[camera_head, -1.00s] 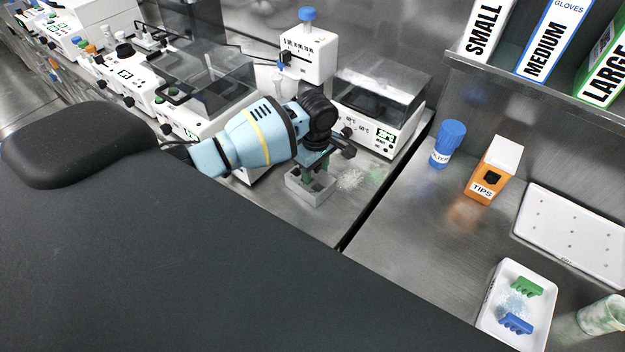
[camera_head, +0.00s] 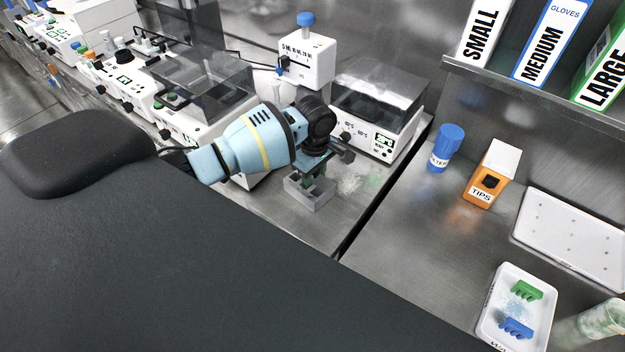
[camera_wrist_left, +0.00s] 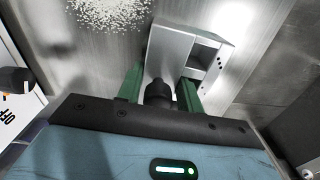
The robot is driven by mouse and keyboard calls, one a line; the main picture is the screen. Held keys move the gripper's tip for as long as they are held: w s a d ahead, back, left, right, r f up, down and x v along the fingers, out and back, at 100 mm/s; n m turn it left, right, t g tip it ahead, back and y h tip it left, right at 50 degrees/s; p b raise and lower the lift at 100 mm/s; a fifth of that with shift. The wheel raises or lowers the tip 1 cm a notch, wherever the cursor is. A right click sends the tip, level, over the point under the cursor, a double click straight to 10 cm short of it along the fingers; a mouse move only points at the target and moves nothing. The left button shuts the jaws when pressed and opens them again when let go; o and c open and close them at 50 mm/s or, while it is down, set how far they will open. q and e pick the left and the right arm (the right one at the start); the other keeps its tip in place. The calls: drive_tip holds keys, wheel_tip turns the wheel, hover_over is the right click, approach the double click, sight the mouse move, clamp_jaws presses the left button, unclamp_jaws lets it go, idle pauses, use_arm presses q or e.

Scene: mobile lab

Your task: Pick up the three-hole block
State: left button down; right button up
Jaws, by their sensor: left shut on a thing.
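The three-hole block (camera_head: 312,198) is a small grey block with square openings, on the steel bench below my left wrist. It also shows in the left wrist view (camera_wrist_left: 168,48), with one opening visible beside the fingers. My left gripper (camera_head: 316,182) points down at it with green fingers. In the left wrist view the gripper (camera_wrist_left: 160,88) is shut on the block, and its palm and fingers hide part of it. I cannot tell whether the block is clear of the bench. My right gripper is not in view.
A white lidded device (camera_head: 378,112) stands close behind the block, and a white unit with a blue cap (camera_head: 307,58) stands further back. White grains (camera_head: 350,184) lie to the right. A dark gap (camera_head: 385,195) splits the bench. An orange tips box (camera_head: 491,176) stands beyond it.

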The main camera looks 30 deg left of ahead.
use_arm(q)
wheel_tip(320, 180, up, 8)
drive_tip(key=shift+w+r+p, duration=0.1)
drive_tip(key=shift+p, duration=0.4)
drive_tip(key=shift+r, duration=1)
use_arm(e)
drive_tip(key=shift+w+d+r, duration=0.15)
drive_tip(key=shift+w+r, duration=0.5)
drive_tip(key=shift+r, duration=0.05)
